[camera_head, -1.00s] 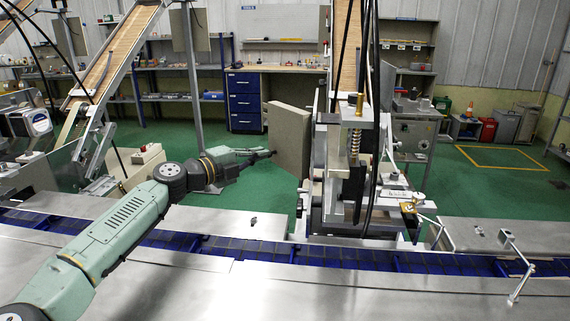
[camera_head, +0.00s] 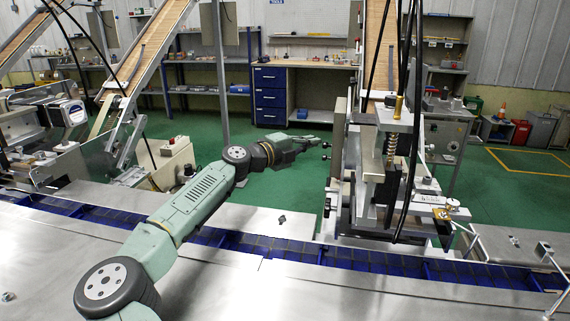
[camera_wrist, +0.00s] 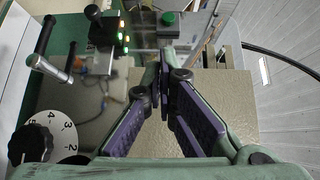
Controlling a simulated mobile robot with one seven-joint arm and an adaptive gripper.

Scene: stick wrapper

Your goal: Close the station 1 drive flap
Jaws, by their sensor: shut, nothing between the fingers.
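The drive flap is a flat grey-beige panel. In the head view I see it (camera_head: 338,132) nearly edge-on, upright along the left side of the station machine (camera_head: 375,165). In the wrist view a broad beige panel (camera_wrist: 215,95), which looks like the flap, fills the area behind and right of my fingers. My gripper (camera_head: 322,143) is just left of the machine, level with the flap; in the wrist view its purple-padded fingers (camera_wrist: 163,72) meet at the tips with nothing between them. Whether they touch the flap, and whether it is fully flush, I cannot tell.
A small box with lit lamps (camera_wrist: 108,30) is beyond. The blue conveyor (camera_head: 225,240) runs in front of the machine. Green floor (camera_head: 290,185) is open behind my arm.

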